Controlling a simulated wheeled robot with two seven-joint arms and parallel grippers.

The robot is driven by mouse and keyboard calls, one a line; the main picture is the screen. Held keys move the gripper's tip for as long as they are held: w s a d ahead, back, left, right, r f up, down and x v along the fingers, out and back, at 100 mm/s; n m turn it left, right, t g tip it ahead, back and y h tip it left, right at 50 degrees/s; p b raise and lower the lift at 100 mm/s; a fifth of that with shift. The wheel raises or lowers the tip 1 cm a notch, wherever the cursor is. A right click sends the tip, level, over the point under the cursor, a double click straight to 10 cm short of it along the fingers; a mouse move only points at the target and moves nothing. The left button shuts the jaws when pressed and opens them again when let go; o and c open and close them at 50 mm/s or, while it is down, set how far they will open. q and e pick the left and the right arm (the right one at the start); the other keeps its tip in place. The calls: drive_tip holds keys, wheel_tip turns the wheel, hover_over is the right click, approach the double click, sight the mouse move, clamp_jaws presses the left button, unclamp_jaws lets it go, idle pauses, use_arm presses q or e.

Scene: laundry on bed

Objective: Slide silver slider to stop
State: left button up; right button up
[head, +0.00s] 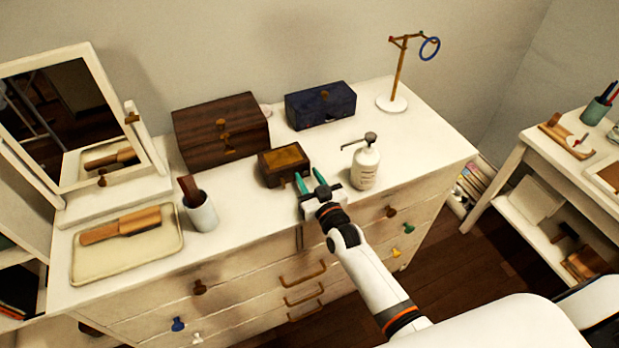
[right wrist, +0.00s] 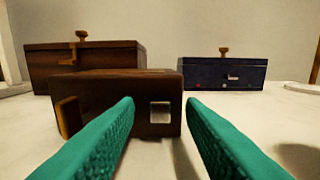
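A small dark wooden box (head: 284,162) with a golden top panel stands on the white dresser. In the right wrist view its front face (right wrist: 105,108) carries a square silver slider (right wrist: 160,113) right of centre and a golden-brown piece (right wrist: 68,117) at the left. The slider is too small to make out in the head view. My right gripper (head: 310,180) is open and empty, just in front of the box's right side. In the right wrist view its green fingers frame the slider, with a gap between them; contact cannot be told. My left gripper is not in view.
A larger brown box (head: 220,128) and a dark blue box (head: 320,105) stand behind. A pump bottle (head: 366,165) stands close to the right of my gripper. A cup (head: 201,213), tray (head: 85,262) and mirror lie left.

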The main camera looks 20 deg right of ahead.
drive_tip(key=shift+c, duration=0.2)
clamp_jaws()
drive_tip(key=shift+a, duration=0.95)
drive_tip(key=shift+o, duration=0.2)
unclamp_jaws()
drive_tip(key=shift+d, duration=0.1)
drive_tip(key=shift+s, duration=0.15)
drive_tip(key=s, duration=1.1)
drive_tip(key=shift+s+d+b, duration=0.4)
drive_tip(key=shift+d, duration=0.05)
